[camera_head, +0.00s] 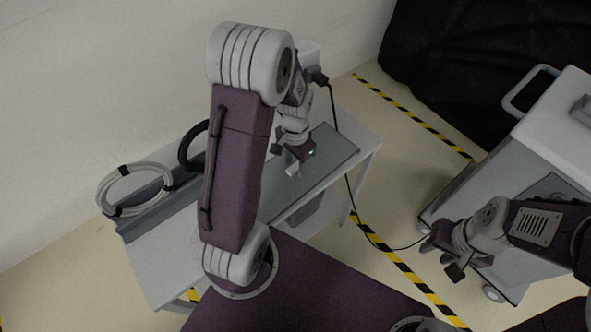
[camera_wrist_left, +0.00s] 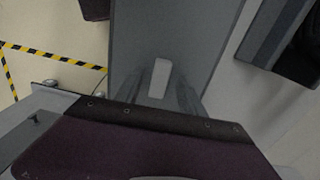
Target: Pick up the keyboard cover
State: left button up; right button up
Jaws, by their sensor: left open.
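The keyboard cover appears to be the long flat grey panel (camera_head: 336,148) on the right part of the white table in the head view. The grey panel also fills the middle of the left wrist view (camera_wrist_left: 178,30). A pale upright tab (camera_head: 292,169) stands on it, and the tab shows in the left wrist view (camera_wrist_left: 159,78). My left gripper (camera_head: 293,153) is open and empty, just above the panel and close to the tab. Whether it touches the tab is unclear. My right gripper (camera_head: 441,259) hangs beside the cart, with its fingers apart and nothing between them.
On the table's (camera_head: 165,260) left part lie a coiled pale cable (camera_head: 128,205) and a dark coil on a grey tray. A grey cart (camera_head: 575,110) stands at right. A black cable runs from the table toward the cart. Yellow-black tape marks the floor.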

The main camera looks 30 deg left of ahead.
aim_at(296, 166)
pick_arm(q)
jog(key=shift+f, duration=0.1)
jog(key=shift+c, duration=1.2)
grip_shut()
jog(key=shift+r, duration=0.55)
notch_tip(296, 166, up, 3)
jog(key=shift+p, duration=0.35)
jog(key=w+d+r, duration=0.7)
jog(key=w+d, duration=0.1)
jog(key=shift+d+p, duration=0.25)
jog(key=shift+p, duration=0.2)
